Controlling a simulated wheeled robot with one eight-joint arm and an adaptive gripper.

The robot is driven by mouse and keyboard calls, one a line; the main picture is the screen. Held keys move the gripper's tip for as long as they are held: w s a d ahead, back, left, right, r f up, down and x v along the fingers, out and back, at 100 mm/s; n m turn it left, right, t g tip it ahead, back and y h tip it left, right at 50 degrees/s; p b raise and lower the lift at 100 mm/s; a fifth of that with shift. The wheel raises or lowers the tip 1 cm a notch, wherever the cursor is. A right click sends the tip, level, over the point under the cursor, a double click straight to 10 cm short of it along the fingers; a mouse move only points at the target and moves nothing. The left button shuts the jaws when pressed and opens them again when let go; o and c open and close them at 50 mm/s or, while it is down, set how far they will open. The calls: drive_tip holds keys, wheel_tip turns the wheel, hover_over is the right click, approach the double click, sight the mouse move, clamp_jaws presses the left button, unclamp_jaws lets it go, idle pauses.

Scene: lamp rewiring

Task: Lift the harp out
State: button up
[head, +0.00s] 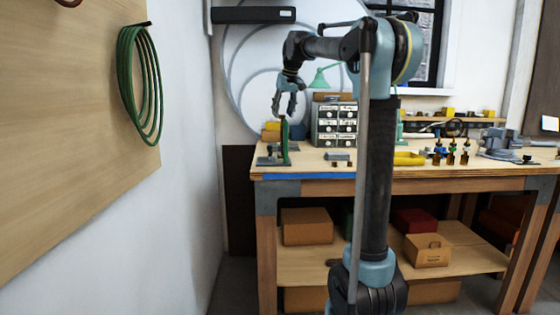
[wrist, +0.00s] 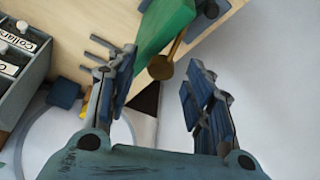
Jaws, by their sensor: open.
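My gripper (head: 284,110) is open and points down above the left end of the workbench. Just below it, a narrow green upright piece (head: 284,140) stands at a small dark base (head: 268,161). In the wrist view, my open gripper (wrist: 158,62) has its fingers spread apart. A green piece (wrist: 165,22) and a brass rod with a round end (wrist: 160,68) show between and beyond the fingertips. No wire harp can be told apart for certain in either view. I cannot tell whether the fingers touch anything.
A labelled drawer cabinet (head: 334,124) stands right of the green piece and also shows in the wrist view (wrist: 22,62). A green lamp (head: 322,78) is behind. A yellow tray (head: 409,158) and several small stands (head: 451,152) are farther right. A wall borders the left.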

drive_tip(key=shift+w+a+f, duration=0.1)
drive_tip(key=shift+f, duration=0.3)
clamp_jaws()
drive_tip(key=shift+r, duration=0.15)
